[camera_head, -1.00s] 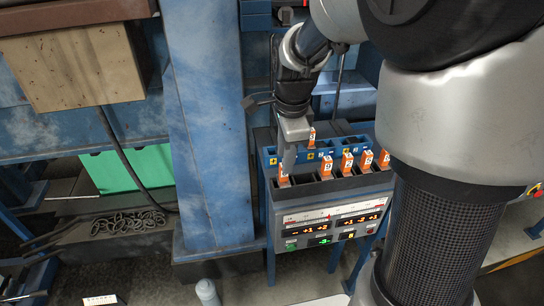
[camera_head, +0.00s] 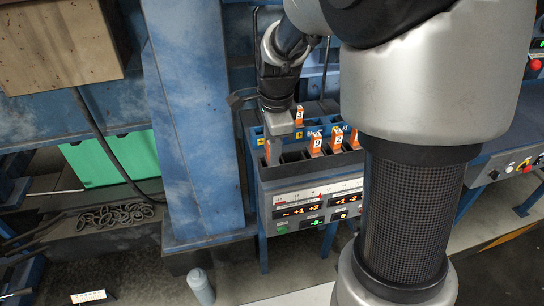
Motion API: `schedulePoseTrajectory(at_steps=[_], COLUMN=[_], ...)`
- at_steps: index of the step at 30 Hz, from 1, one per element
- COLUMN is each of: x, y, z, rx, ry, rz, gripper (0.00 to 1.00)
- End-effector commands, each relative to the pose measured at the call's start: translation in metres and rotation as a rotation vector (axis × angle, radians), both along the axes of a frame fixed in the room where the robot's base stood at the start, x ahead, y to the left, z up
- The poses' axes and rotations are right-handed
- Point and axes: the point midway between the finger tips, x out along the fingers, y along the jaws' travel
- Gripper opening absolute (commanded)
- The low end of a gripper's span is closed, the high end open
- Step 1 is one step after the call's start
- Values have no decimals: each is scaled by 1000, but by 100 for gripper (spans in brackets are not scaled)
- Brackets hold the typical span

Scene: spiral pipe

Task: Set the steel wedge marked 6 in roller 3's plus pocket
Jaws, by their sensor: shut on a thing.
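My gripper (camera_head: 272,157) points down at the left end of the blue wedge rack (camera_head: 249,128) above the console. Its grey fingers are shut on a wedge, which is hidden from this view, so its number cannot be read. Several orange-faced wedges stand upright in the rack: one marked 3 (camera_head: 299,115) in the back, one that looks like 9 (camera_head: 316,143), and one marked 2 (camera_head: 337,138). Another wedge (camera_head: 354,138) is partly covered by my arm. No 6 can be read. A yellow plus label (camera_head: 260,142) is on the rack beside the gripper. Roller 3's pocket cannot be made out.
The console panel (camera_head: 318,203) has lit orange and green readouts. A blue column (camera_head: 195,110) stands close left of the rack. A grey cylinder (camera_head: 200,287) stands on the floor. My arm hides the rack's right side.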

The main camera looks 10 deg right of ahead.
Motion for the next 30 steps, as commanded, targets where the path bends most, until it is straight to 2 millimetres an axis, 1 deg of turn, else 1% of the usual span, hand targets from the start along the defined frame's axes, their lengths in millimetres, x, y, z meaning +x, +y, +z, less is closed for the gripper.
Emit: schedulePoseTrajectory(at_steps=[1,3,11,14,17,30], x=[-2,-2,-1,-1,-1,4], y=[0,0,0,0,0,0], z=[-8,-8,-6,0,7,41], rx=[-1,-1,-1,-1,-1,0], ry=[9,8,5,5,4,-15], rz=[0,0,0,1,1,0], gripper=[16,5,4,3,0,0])
